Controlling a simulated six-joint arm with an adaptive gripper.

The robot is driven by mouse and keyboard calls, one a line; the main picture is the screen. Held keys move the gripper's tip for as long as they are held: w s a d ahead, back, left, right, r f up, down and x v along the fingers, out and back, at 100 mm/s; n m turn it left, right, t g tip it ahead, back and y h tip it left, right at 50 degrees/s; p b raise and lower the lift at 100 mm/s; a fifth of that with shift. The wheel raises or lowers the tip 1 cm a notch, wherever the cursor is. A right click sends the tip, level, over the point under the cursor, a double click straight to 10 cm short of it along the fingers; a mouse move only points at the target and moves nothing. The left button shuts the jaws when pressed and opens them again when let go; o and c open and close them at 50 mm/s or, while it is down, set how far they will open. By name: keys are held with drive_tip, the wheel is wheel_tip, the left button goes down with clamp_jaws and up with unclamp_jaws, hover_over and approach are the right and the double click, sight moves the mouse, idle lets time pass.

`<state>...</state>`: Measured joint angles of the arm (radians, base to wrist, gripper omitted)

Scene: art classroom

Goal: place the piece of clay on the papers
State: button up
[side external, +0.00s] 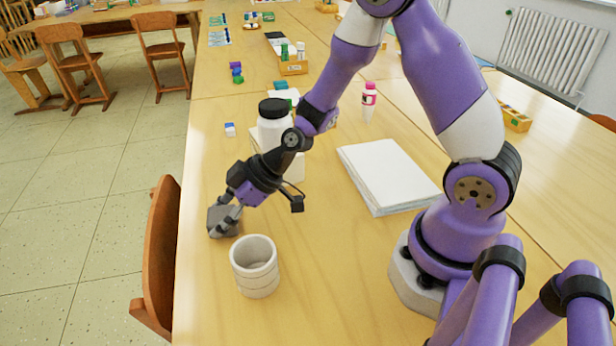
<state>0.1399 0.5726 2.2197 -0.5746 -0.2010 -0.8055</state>
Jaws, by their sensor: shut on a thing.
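The piece of clay (217,222) is a grey, blocky lump near the table's left edge. My gripper (229,219) is shut on it, with the fingers partly covering its right side. I cannot tell whether the clay touches the table or is slightly above it. The papers (388,172) are a neat white stack lying flat on the table, to the right of my gripper and in front of my base.
A pale ribbed cup (255,267) stands just below the clay. A white jar with a black lid (273,122) stands behind my gripper. A pink-capped bottle (369,98) stands beyond the papers. A wooden chair (160,262) is against the table's left edge.

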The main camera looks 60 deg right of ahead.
drive_tip(key=shift+r, duration=0.5)
wheel_tip(320, 180, up, 3)
drive_tip(key=shift+f, duration=0.1)
drive_tip(key=s+a+r, duration=0.7)
drive_tip(key=s+a, duration=0.1)
drive_tip(key=m+t+h, duration=0.2)
drive_tip(key=m+h, duration=0.4)
drive_tip(key=m, duration=0.2)
approach(222, 214)
drive_tip(key=w+d+r, duration=0.1)
drive_tip(key=w+d, duration=0.1)
drive_tip(key=d, duration=0.1)
drive_tip(key=s+d+m+h, duration=0.1)
drive_tip(key=d+m+h, duration=0.3)
drive_tip(key=d+m, duration=0.15)
drive_tip(key=s+d+r+m+g+h, duration=0.5)
drive_tip(key=s+d+m+g, duration=0.6)
drive_tip(key=m, duration=0.6)
drive_tip(key=shift+g+y, duration=0.4)
drive_tip(key=shift+g, duration=0.3)
drive_tip(key=x, duration=0.3)
drive_tip(key=d+r+x, duration=0.1)
drive_tip(key=x, duration=0.6)
drive_tip(key=shift+s+d, duration=0.35)
drive_tip(key=shift+d, duration=0.15)
drive_tip(key=shift+f, duration=1.9)
